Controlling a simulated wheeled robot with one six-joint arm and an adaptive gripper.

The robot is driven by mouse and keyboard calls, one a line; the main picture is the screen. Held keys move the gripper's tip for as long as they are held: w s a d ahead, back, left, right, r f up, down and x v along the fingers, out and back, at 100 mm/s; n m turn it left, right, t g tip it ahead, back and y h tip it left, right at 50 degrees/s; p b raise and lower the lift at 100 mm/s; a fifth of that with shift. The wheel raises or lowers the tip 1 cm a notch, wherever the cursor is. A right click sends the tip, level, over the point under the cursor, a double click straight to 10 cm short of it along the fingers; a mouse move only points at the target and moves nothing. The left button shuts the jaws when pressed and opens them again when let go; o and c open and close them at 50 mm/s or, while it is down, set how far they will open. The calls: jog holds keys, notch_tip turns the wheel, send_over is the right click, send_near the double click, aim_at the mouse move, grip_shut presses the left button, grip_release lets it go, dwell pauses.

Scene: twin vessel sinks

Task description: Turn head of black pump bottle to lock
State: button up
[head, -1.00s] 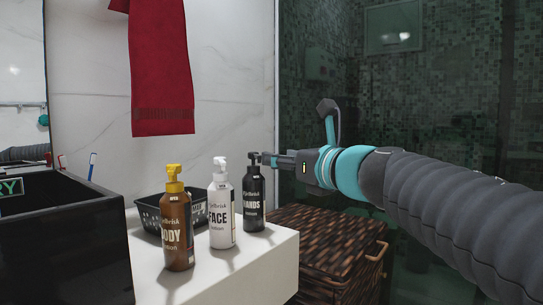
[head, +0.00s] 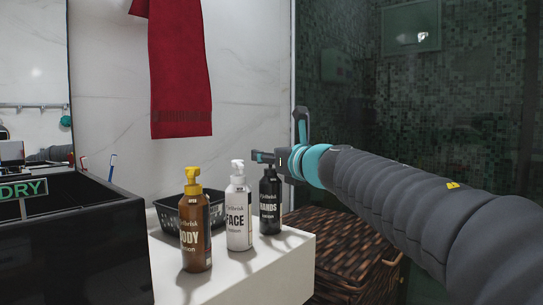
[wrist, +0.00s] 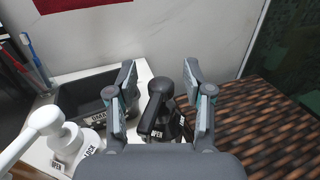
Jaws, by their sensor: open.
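The black pump bottle (head: 270,208), labelled HANDS, stands upright on the white counter near its right end. In the wrist view its black pump head (wrist: 160,100) sits between the two open fingers of my gripper (wrist: 158,88), its spout pointing toward the camera. OPEN and LOCK tags show on the bottle's collar, with the OPEN tag near the spout. No finger visibly touches the head. In the head view my gripper (head: 262,157) is level with the top of the black bottle, and its fingers partly hide the pump head.
A white FACE bottle (head: 239,215) stands just left of the black one, and an amber BODY bottle (head: 195,235) with yellow pump is further left. A black basket (head: 170,218) is behind them. A wicker hamper (head: 345,250) stands right of the counter (head: 290,252).

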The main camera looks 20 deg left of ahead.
grip_shut()
jog(key=shift+d, duration=0.15)
